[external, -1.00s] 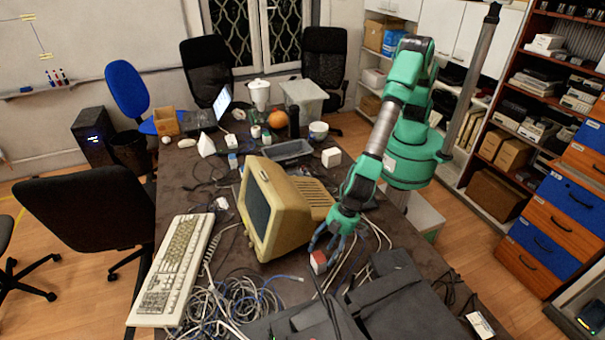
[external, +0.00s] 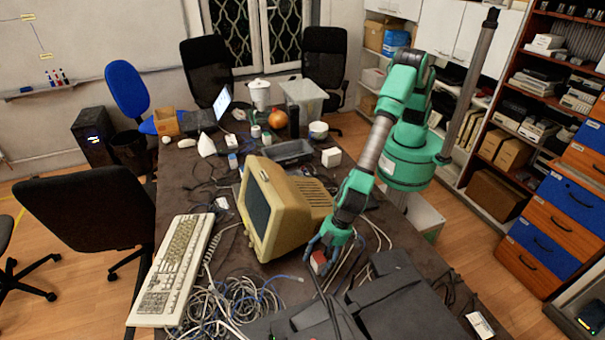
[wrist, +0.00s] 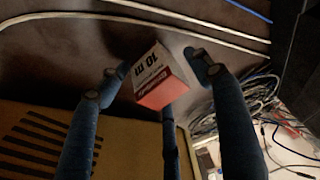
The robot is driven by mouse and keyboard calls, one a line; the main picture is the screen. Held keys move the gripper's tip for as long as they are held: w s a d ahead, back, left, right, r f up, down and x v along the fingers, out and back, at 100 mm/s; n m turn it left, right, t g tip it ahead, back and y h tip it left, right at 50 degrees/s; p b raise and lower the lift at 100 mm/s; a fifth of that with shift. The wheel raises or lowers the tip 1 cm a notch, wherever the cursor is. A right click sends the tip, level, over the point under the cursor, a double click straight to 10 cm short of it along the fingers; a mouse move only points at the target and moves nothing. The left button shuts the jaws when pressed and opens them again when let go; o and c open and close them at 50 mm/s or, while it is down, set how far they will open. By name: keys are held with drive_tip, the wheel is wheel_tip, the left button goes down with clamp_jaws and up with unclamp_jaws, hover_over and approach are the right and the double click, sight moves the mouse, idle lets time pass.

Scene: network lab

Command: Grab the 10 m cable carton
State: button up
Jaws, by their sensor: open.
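The 10 m cable carton (external: 318,263) is a small red and white box on the dark table, right of the old beige monitor. In the wrist view, the carton (wrist: 157,78) shows a white face marked "10 m" and a red face. My gripper (external: 319,256) is over the carton, pointing down. In the wrist view, its blue fingers (wrist: 156,72) are spread, with one on the left, one on the right and another below, partly hidden by the carton. Gaps show beside the carton at the left and right fingers; contact with the lower finger cannot be told.
The beige monitor (external: 280,210) stands close on the left of my gripper. Tangled cables (external: 225,308) lie in front. Dark equipment cases (external: 400,300) sit at the front right. Pale cables (wrist: 190,22) run across the table beside the carton.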

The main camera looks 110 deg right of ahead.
drive_tip(key=shift+w+f, duration=0.1)
drive_tip(key=shift+f, duration=0.1)
idle(0.4)
drive_tip(key=c, duration=1.3)
drive_tip(key=shift+c, duration=0.3)
